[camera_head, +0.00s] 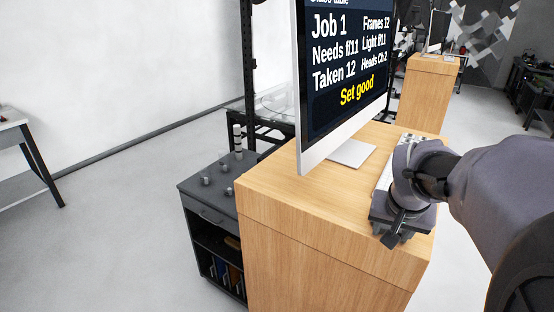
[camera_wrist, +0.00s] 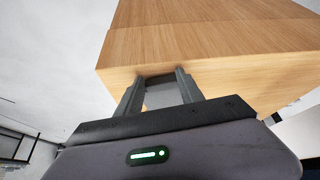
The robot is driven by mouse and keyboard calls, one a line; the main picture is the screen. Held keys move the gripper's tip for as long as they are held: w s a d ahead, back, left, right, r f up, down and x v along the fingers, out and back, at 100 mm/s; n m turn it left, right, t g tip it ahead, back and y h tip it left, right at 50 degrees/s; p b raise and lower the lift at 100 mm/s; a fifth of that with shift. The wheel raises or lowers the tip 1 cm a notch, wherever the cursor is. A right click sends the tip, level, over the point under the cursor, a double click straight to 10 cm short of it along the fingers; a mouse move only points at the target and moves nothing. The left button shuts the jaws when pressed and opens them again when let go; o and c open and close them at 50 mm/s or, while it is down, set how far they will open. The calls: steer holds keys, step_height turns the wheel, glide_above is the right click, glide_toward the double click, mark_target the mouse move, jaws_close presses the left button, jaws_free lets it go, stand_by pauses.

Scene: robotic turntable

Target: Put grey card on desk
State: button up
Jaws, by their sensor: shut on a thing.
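The desk (camera_head: 325,220) is a light wooden block with a monitor on top; its wood also fills the top of the wrist view (camera_wrist: 215,45). My gripper (camera_head: 393,239) is at the desk's near right part, over its edge in the head view. In the wrist view my gripper (camera_wrist: 161,75) is shut on the grey card (camera_wrist: 163,96), a flat grey piece between the two fingers. The fingertips overlap the desk's edge there; I cannot tell whether the card touches the wood. In the head view the card cannot be clearly told from the dark gripper.
The monitor (camera_head: 345,80) stands on the desk, with a white keyboard (camera_head: 385,175) partly hidden by my arm. A dark cabinet (camera_head: 212,215) with small glassware stands left of the desk. The desk top's near left part is clear.

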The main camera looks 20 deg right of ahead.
steer(key=shift+s+a+f+b, duration=0.25)
steer(key=shift+s+f+b, duration=0.1)
steer(key=shift+f+b, duration=0.35)
steer(key=o, duration=1.3)
step_height(320, 180, up, 4)
steer(key=p, duration=0.2)
steer(key=shift+a+f+p, duration=0.1)
steer(key=shift+f+p, duration=0.05)
steer(key=shift+p, duration=0.25)
steer(key=p+v, duration=0.3)
steer(key=v, duration=0.6)
steer(key=s+a+f+n+t+y, duration=0.1)
steer(key=s+a+n+y, duration=0.1)
steer(key=a, duration=1.1)
steer(key=s+a+f+n+y, duration=0.2)
steer(key=s+a+f+y, duration=0.15)
steer(key=s+a, duration=0.55)
steer(key=shift+t, duration=0.3)
steer(key=b+x, duration=0.2)
steer(key=s+b+x, duration=0.1)
steer(key=b+x, duration=0.2)
steer(key=f+b+x, duration=0.1)
steer(key=b+x, duration=0.2)
steer(key=shift+s+a+f, duration=0.1)
steer(key=shift+s+a, duration=0.2)
steer(key=shift+a, duration=0.05)
